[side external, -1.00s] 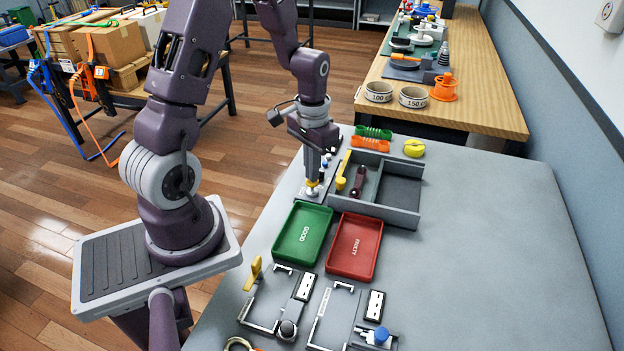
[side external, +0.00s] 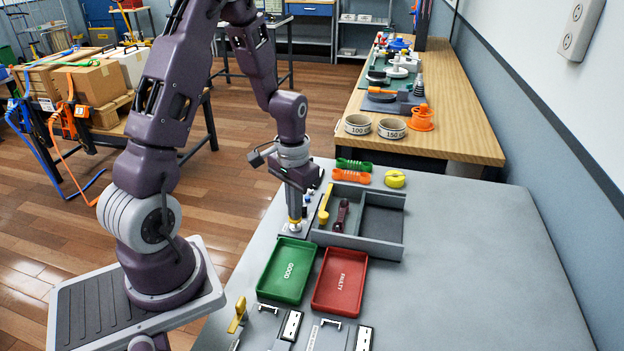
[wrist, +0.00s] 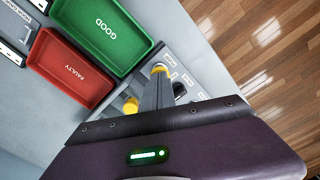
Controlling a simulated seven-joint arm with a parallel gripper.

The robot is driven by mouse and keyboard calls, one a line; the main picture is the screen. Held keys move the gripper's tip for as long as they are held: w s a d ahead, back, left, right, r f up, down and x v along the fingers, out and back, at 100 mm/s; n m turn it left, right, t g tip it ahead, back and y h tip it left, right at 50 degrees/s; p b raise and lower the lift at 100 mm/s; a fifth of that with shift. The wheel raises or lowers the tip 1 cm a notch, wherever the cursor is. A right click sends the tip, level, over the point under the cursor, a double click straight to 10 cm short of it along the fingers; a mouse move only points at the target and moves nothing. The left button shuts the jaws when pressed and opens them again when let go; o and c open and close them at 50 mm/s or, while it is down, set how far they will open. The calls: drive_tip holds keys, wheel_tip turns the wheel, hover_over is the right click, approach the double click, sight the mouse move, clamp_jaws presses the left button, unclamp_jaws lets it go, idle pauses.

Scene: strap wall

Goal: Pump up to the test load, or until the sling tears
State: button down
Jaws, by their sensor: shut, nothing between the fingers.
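My gripper (side external: 295,217) is shut and points down at a small yellow-topped button (side external: 294,224) on a grey plate by the table's left edge. The wrist view also shows my gripper (wrist: 158,82), with the yellow button (wrist: 159,68) right at its tips; I cannot tell whether it is pressed. White labels (wrist: 170,57) on the plate are too small to read. A yellow lever (side external: 325,204) stands beside the plate. A green sling (side external: 353,165), an orange sling (side external: 350,177) and a yellow coiled one (side external: 395,179) lie behind the grey tray. I cannot tell which sling is under load.
The grey divided tray (side external: 375,242) holds a dark purple piece (side external: 341,214). The green GOOD tray (side external: 287,270) and red FAULTY tray (side external: 340,281) look empty. Fixtures (side external: 290,325) stand nearer the front. The table's right side is clear.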

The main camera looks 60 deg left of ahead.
drive_tip(key=shift+f, duration=0.6)
drive_tip(key=shift+r, duration=0.95)
